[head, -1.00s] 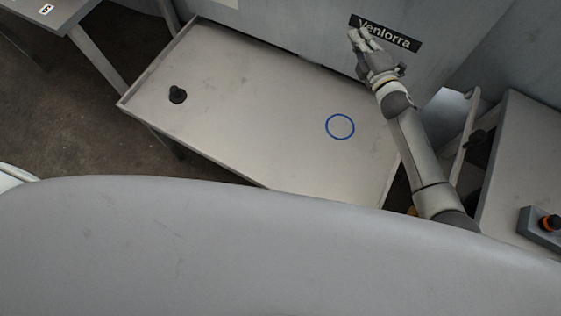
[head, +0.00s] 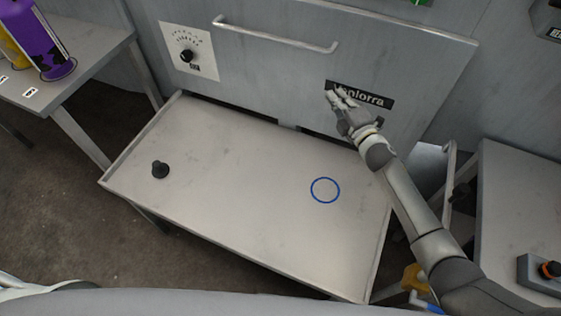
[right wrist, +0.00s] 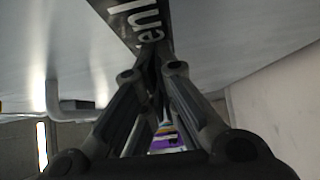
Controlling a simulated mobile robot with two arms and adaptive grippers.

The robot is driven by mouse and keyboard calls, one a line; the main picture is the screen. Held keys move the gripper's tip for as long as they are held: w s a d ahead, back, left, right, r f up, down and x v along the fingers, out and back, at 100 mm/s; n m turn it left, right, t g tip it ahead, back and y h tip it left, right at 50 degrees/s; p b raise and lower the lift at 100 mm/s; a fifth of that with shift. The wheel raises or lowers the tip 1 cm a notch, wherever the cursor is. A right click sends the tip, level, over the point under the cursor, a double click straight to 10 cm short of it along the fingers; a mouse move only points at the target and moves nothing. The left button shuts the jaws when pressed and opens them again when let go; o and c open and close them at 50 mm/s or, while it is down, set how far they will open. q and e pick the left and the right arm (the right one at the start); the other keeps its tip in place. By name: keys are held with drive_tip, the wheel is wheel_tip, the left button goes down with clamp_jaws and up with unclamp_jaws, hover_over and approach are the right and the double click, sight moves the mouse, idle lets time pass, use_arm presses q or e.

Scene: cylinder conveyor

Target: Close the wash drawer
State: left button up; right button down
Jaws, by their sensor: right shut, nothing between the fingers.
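A flat grey drawer tray (head: 235,225) with raised rims stands out below a grey front panel (head: 265,75). A black knob (head: 160,170) stands at its left and a blue ring (head: 325,190) is marked at its right. The panel bears a long bar handle (head: 275,38) and a black Venlorra label (head: 375,98). My right gripper (head: 336,98) is shut and empty in front of the label, covering its left part; I cannot tell whether it touches. In the right wrist view the shut fingers (right wrist: 158,75) are close by the label (right wrist: 135,15). My left gripper is not in view.
A table (head: 85,60) at the left holds a purple container (head: 45,45). A dial plate (head: 190,52) is on the panel's left. Floor (head: 60,215) is free at left.

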approach(336, 57)
drive_tip(key=x, duration=0.5)
drive_tip(key=shift+w+a+f, duration=0.1)
drive_tip(key=shift+w+a, duration=0.05)
drive_tip(key=shift+w, duration=0.05)
